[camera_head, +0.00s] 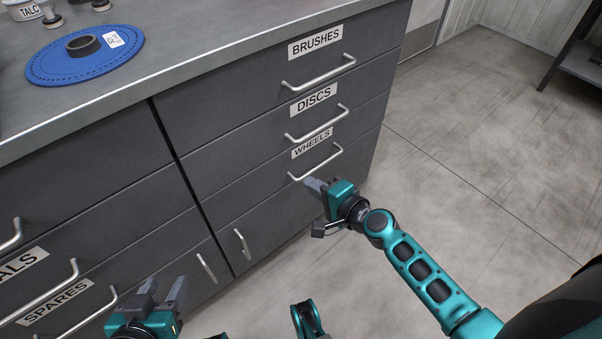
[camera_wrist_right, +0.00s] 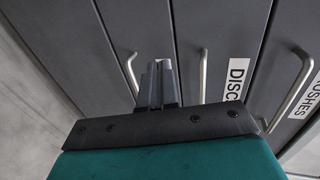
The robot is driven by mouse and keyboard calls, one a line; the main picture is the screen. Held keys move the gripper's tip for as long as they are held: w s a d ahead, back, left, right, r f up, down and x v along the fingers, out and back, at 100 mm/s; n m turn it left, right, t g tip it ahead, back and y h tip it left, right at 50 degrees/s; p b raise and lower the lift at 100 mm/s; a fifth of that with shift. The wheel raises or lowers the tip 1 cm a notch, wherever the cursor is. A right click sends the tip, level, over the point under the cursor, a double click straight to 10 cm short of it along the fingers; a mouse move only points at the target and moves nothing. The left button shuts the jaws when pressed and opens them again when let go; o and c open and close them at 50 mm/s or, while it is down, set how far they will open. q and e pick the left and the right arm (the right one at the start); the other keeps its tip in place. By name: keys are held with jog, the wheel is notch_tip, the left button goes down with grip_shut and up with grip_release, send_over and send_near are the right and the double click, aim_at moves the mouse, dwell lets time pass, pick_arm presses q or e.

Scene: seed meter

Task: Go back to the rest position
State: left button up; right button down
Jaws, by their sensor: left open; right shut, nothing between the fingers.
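My right gripper (camera_head: 314,186) is shut and empty, in front of the cabinet by the handle (camera_head: 316,162) of the drawer labelled WHEELS. In the right wrist view its closed fingers (camera_wrist_right: 158,84) point at the drawer fronts, between two upright-looking handles; I cannot tell whether they touch the WHEELS handle. My left gripper (camera_head: 163,293) is open and empty at the bottom of the head view, in front of the lower left part of the cabinet. All the drawers that show appear closed.
Drawers labelled BRUSHES (camera_head: 315,41) and DISCS (camera_head: 313,99) are above the WHEELS drawer. On the worktop (camera_head: 200,35) lies a blue disc (camera_head: 110,63) with a dark ring (camera_head: 83,46) on it. The floor (camera_head: 480,120) to the right is clear.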

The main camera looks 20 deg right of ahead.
pick_arm(q)
jog(key=shift+s+a+f, duration=0.1)
jog(key=shift+f, duration=0.1)
pick_arm(e)
jog(key=shift+v, duration=1.3)
jog(key=s+a+r+n+g+h, duration=0.1)
jog(key=s+a+n, duration=0.2)
jog(key=s+n, duration=0.4)
jog(key=s+a+r+n+g+h, duration=0.1)
jog(key=s+a+n+g, duration=0.1)
jog(key=s+n, duration=0.5)
pick_arm(q)
jog(key=s+a+r+y+p, duration=0.1)
jog(key=a+r+p, duration=0.2)
jog(key=r+p, duration=0.9)
jog(key=shift+s+p, duration=0.3)
jog(key=shift+p, duration=2.05)
pick_arm(e)
notch_tip(320, 180, up, 12)
jog(key=d+n+h, duration=0.1)
jog(key=d+n, duration=0.1)
jog(key=d, duration=0.1)
jog(key=shift+w+f+n, duration=0.25)
jog(key=shift+w+n, duration=0.05)
pick_arm(q)
jog(key=shift+a, duration=0.1)
